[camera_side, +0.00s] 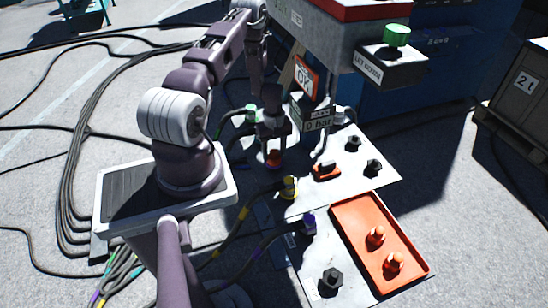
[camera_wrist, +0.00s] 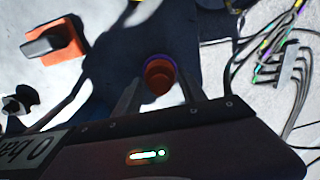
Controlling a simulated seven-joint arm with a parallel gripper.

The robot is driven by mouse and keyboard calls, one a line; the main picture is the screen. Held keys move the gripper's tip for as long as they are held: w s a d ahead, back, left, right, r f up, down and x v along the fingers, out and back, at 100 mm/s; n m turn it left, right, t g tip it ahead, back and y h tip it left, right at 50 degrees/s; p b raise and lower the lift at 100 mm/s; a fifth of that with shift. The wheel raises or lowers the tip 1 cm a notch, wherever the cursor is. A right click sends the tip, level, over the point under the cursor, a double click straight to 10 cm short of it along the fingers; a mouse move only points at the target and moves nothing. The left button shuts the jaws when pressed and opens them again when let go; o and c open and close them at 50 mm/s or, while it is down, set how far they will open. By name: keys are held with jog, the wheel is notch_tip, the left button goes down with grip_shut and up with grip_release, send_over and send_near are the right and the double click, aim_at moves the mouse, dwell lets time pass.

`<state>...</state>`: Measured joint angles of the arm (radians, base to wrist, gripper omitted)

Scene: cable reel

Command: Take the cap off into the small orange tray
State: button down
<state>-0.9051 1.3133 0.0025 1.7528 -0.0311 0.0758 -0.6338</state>
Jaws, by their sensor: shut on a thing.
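My gripper (camera_side: 273,145) points down at the panel's left edge and is shut on an orange cap (camera_side: 273,159). In the wrist view the cap (camera_wrist: 159,74) sits between the two fingers of my gripper (camera_wrist: 158,88), with a purple rim around its far side. I cannot tell whether the cap is still seated on something below it. The small orange tray (camera_side: 352,222) lies at the right front in the side view. Two orange caps, one (camera_side: 376,237) behind the other (camera_side: 394,263), lie in its front half.
An orange block with a dark lever (camera_side: 327,169) stands between my gripper and the tray. Black knobs (camera_side: 353,144) stand on the panel. A yellow connector (camera_side: 289,187) and a purple one (camera_side: 308,223) sit along the left edge, with cables. A grey box with a green button (camera_side: 397,36) overhangs behind.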

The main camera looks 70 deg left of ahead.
notch_tip(320, 180, up, 9)
jog(key=shift+r, duration=0.55)
jog(key=s+d+r+m, duration=0.1)
jog(key=d+r+m, duration=0.35)
jog(key=d, duration=0.35)
jog(key=d+r+m, duration=0.4)
jog(key=d+m, duration=0.2)
jog(key=d, duration=0.2)
jog(key=w+d+r+m, duration=0.4)
jog(key=d+r, duration=0.1)
jog(key=d, duration=0.4)
jog(key=w+d+r+m, duration=0.4)
jog(key=d, duration=0.5)
jog(key=w+d+f+n, duration=0.6)
jog(key=w+f+n, duration=0.25)
jog(key=f, duration=0.25)
jog(key=n, duration=1)
send_over(366, 222)
jog(key=shift+s+f, duration=0.1)
jog(key=shift+f, duration=9.3)
